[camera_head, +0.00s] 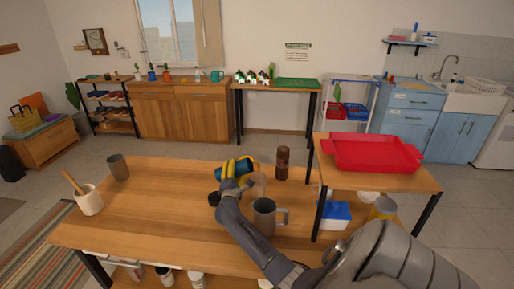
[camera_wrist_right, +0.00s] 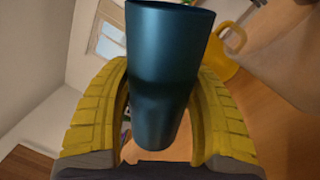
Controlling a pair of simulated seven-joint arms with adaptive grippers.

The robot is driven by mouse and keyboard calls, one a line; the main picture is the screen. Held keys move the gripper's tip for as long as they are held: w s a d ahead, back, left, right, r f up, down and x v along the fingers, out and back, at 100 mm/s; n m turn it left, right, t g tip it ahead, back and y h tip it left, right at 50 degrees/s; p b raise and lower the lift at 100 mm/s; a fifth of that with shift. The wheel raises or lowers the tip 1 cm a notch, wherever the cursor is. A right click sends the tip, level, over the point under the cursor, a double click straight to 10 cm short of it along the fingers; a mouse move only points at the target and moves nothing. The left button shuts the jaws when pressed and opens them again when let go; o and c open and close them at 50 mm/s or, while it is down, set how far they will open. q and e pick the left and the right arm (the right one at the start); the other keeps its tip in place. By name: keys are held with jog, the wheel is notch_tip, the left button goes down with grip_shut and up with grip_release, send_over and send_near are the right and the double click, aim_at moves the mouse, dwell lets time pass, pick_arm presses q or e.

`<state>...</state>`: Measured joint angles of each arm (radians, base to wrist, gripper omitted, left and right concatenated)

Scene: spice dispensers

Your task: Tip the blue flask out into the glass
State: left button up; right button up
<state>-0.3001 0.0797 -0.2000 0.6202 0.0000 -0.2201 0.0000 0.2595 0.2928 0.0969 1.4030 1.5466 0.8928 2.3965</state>
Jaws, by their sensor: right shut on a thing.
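The blue flask (camera_head: 228,174) is between the yellow fingers of my right gripper (camera_head: 238,167), above the middle of the wooden table. It looks tilted well over in the head view. In the right wrist view the dark blue flask (camera_wrist_right: 165,75) fills the space between my right gripper's fingers (camera_wrist_right: 160,110), its wider end away from the palm. A pale brownish, see-through shape (camera_head: 260,185) stands just right of the gripper; I cannot tell for sure if it is the glass. My left gripper is not in view.
A grey mug (camera_head: 265,216) stands close to my right forearm. A brown bottle (camera_head: 283,163) stands behind it. A white crock (camera_head: 88,200) and a grey cup (camera_head: 118,167) are at the left. A raised shelf with a red tray (camera_head: 372,151) is at the right. The table's middle left is clear.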

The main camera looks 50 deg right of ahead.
aim_at(239, 163)
jog(key=shift+r+m, duration=0.6)
jog(key=shift+m, duration=0.3)
jog(key=shift+s+d+r+m+h, duration=0.35)
jog(key=shift+s+r+m, duration=0.2)
jog(key=shift+m, duration=0.45)
jog(key=shift+s+d+r+m+g+h+p, duration=0.15)
jog(key=shift+r+m+g+p, duration=0.15)
jog(key=shift+r+m, duration=0.5)
jog(key=shift+s+d+r+m+g+h+p, duration=0.15)
jog(key=shift+r+m+g, duration=0.25)
jog(key=shift+m, duration=0.7)
dwell(0.9)
jog(key=f+n, duration=0.1)
jog(key=n, duration=0.1)
jog(key=w+a+f+n+t+y, duration=0.1)
jog(key=f+n, duration=0.1)
jog(key=w+f+n, duration=0.1)
jog(key=n, duration=0.2)
jog(key=shift+a+f, duration=0.25)
jog(key=shift+s+d+f+n, duration=0.1)
jog(key=shift+s+d+n, duration=0.05)
jog(key=shift+n, duration=0.25)
